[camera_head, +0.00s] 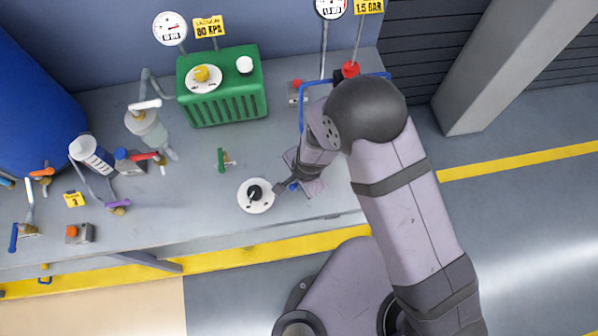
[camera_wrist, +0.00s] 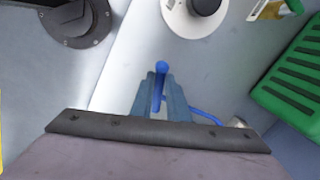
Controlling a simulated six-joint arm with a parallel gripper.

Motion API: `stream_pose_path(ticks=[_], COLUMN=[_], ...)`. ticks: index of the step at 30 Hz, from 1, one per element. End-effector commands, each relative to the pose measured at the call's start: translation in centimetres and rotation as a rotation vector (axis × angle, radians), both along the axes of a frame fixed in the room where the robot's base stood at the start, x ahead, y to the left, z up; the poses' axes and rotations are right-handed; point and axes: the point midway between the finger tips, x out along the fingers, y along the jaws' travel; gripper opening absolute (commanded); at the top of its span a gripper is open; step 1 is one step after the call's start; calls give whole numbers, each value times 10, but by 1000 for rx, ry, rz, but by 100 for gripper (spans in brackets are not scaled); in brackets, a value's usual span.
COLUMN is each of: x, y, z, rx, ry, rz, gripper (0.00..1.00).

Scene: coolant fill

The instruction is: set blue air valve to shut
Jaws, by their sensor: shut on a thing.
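The blue air valve's handle (camera_wrist: 161,68) stands between the two fingers of my gripper (camera_wrist: 160,92) in the wrist view. The fingers are closed on it, and its rounded blue end shows past them. In the head view my gripper (camera_head: 291,187) is low over the bench's front right part, and only a small blue bit of the handle shows beside it. The valve's body is hidden by my gripper and arm, so I cannot tell the handle's setting.
A white dial with a black knob (camera_head: 256,196) is just left of my gripper. A green-handled valve (camera_head: 224,160) stands farther back. A green box (camera_head: 222,88) and a red-button box (camera_head: 297,91) are at the back. A blue hose (camera_head: 302,112) runs behind my wrist.

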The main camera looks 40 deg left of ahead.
Motion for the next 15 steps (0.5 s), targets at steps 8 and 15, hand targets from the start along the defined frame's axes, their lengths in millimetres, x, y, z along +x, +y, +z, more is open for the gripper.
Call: stream_pose_path(ticks=[8, 15], x=[1, 0], y=[1, 0], z=[1, 1], rx=[1, 1], ry=[-2, -1], rz=[1, 2], gripper=[33, 33])
